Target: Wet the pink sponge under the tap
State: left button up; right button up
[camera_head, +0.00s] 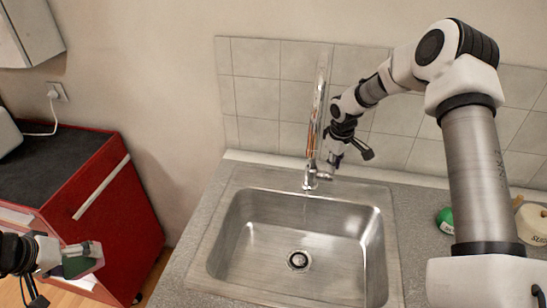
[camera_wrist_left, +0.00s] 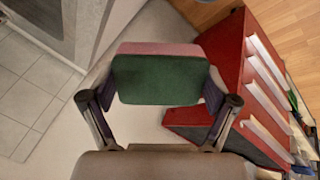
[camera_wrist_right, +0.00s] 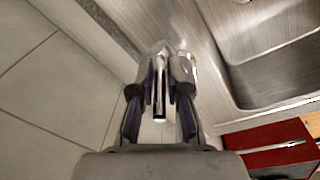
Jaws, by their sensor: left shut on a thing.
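The pink sponge (camera_wrist_left: 160,48) has a green face (camera_wrist_left: 158,80) turned to the left wrist camera. My left gripper (camera_head: 82,260) is shut on it, with a finger at each side. In the head view they are at the lower left, beside the red cabinet and away from the sink. The chrome tap (camera_head: 316,120) stands upright behind the sink (camera_head: 300,232). My right gripper (camera_head: 328,168) is at the tap's base. In the right wrist view its fingers are close on both sides of a slim metal lever (camera_wrist_right: 160,90). Whether they grip it is unclear. I cannot tell whether water runs.
A red cabinet (camera_head: 120,205) with a dark top stands left of the counter. A green round thing (camera_head: 445,220) and a pale container (camera_head: 533,222) are on the right of the counter, partly behind my right arm. The sink basin is empty.

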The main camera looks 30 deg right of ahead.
jog(key=shift+o, duration=0.8)
notch_tip(320, 180, up, 12)
jog(key=s, duration=0.1)
jog(key=shift+a, duration=0.3)
jog(key=shift+s+f, duration=0.1)
